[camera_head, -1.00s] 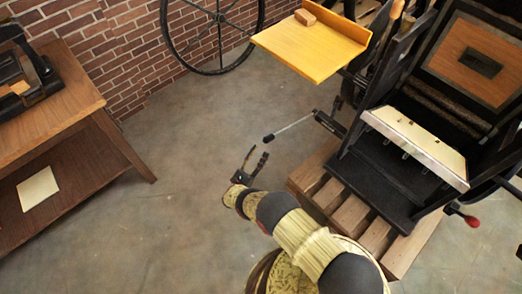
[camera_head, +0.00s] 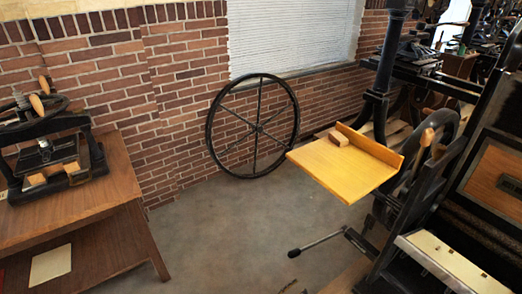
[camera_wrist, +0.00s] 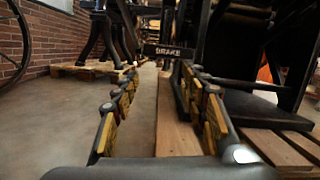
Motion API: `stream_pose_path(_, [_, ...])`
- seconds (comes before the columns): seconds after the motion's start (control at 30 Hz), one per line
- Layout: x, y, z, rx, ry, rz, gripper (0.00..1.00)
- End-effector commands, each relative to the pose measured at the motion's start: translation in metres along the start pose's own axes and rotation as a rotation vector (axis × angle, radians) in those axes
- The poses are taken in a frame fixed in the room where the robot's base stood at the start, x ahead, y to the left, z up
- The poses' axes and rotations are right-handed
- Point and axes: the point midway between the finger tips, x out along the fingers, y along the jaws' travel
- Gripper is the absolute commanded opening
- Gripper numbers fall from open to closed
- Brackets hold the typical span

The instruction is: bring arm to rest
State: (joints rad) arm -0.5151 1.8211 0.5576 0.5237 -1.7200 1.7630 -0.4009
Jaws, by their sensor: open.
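My gripper (camera_wrist: 158,74) is open in the wrist view, its two fingers apart with nothing between them. Beyond and between the fingers are a black bar with the word BRAKE (camera_wrist: 168,51) and a wooden plank (camera_wrist: 172,120) low over the floor. In the head view only a small dark tip of my gripper (camera_head: 292,287) shows at the bottom edge. The rest of my arm is out of that view. The gripper holds nothing that I can see.
A large black press (camera_head: 480,190) stands at right, with a yellow shelf (camera_head: 340,172) bearing a small wooden block (camera_head: 339,139). A black lever (camera_head: 316,243) juts over the floor. A spoked wheel (camera_head: 212,130) leans on the brick wall. A wooden table (camera_head: 70,205) with a small press stands left. Floor between is clear.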

Motion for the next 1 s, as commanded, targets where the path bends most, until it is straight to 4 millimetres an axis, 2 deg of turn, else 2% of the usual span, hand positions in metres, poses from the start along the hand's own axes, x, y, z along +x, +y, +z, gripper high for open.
stream_pose_path(0.07, [0.002, -0.013, -0.01, -0.008, 0.083, -0.053, 0.44])
stream_pose_path(0.17, [0.004, -0.029, -0.013, -0.001, 0.18, -0.132, 0.44])
stream_pose_path(0.27, [0.007, -0.041, -0.006, 0.02, 0.266, -0.217, 0.44])
stream_pose_path(0.37, [0.01, -0.051, 0.01, 0.055, 0.349, -0.313, 0.44])
stream_pose_path(0.47, [0.011, -0.06, 0.034, 0.106, 0.434, -0.419, 0.44])
stream_pose_path(0.67, [0.012, -0.078, 0.096, 0.233, 0.58, -0.629, 0.44])
stream_pose_path(1.0, [0.008, -0.108, 0.216, 0.489, 0.775, -0.948, 0.44])
